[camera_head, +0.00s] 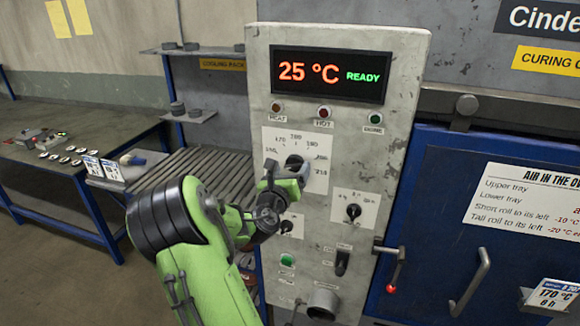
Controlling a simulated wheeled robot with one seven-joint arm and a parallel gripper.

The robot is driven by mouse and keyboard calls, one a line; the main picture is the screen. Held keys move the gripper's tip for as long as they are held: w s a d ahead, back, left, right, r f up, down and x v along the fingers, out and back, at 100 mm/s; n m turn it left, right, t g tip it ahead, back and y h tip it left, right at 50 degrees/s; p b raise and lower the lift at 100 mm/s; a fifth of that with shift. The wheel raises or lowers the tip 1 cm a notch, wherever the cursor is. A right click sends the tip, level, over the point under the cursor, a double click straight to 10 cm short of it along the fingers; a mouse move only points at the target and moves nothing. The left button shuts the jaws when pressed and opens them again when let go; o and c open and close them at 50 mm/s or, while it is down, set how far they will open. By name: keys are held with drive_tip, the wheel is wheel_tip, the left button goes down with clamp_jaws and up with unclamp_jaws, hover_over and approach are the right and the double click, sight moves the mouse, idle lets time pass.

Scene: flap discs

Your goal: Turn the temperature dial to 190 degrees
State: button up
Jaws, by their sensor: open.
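The temperature dial (294,163) is a dark round knob on a white scale plate in the upper middle of the grey control panel. Printed marks such as 170 and 180 run around it; the others are too small to read surely, and its pointer is not clear. My gripper (297,171) is at the dial, at its lower right edge. It is open, and I cannot tell whether its fingers touch the knob. My green arm comes in from below left and covers part of the panel's left side. The display (330,74) reads 25 °C and READY.
Below are two smaller knobs (353,211), a green button (287,260) and a dark switch (342,262). A blue oven door (440,200) with a handle and red-tipped lever (391,287) is on the right. A roller conveyor (190,170) and a table (40,150) with small parts are left.

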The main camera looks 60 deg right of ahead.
drive_tip(key=shift+s+d, duration=0.1)
drive_tip(key=c, duration=1)
drive_tip(key=shift+c, duration=0.2)
